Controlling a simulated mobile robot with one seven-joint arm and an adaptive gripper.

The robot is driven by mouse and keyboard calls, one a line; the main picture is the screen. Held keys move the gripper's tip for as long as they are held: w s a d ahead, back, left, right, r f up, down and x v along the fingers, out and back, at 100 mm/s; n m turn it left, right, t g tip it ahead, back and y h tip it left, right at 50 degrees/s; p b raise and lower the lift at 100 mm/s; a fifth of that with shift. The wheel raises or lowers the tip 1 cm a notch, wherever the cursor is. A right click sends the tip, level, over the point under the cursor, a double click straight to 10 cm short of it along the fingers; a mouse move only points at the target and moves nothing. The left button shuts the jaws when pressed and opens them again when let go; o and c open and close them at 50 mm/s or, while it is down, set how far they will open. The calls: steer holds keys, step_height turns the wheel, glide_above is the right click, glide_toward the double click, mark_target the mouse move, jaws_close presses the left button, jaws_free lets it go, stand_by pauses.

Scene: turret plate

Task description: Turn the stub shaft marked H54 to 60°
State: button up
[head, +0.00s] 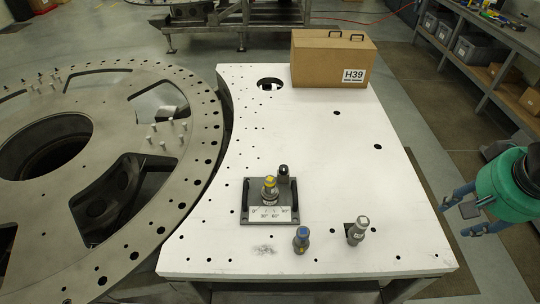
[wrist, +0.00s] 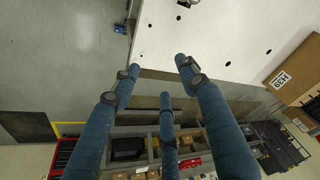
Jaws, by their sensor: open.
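A dark square fixture (head: 248,210) sits on the white plate with a white angle scale (head: 270,213) along its front. A yellow-topped stub shaft (head: 270,187) stands upright in it behind the scale. A black-topped post (head: 284,172) stands at its back right. I cannot read H54 on any of these, nor the shaft's present angle. My gripper (head: 456,215) is at the right, beyond the plate's edge, apart from the fixture. Its blue fingers are spread and empty; they also show in the wrist view (wrist: 158,78).
A blue-topped piece (head: 302,240) and a grey-topped piece (head: 357,230) stand on the plate in front of the fixture. A brown box marked H39 (head: 333,60) is at the back. A large holed ring (head: 110,230) lies left. The plate's right side (head: 370,180) is clear.

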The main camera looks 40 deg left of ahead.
steer(key=w+a+f+n+g+p, duration=0.15)
steer(key=w+a, duration=0.25)
steer(key=a, duration=0.9)
steer(key=n+g+h+p, duration=0.15)
steer(key=n+p, duration=0.25)
steer(key=p, duration=0.4)
glide_toward(270, 179)
steer(key=shift+w+d, duration=0.3)
steer(key=shift+w, duration=0.1)
steer(key=shift+s+a+f, duration=0.2)
steer(key=shift+a+f, duration=0.05)
steer(key=shift+a, duration=0.05)
steer(key=shift+f, duration=0.15)
steer(key=shift+f+b, duration=2.05)
steer(key=shift+f, duration=2.25)
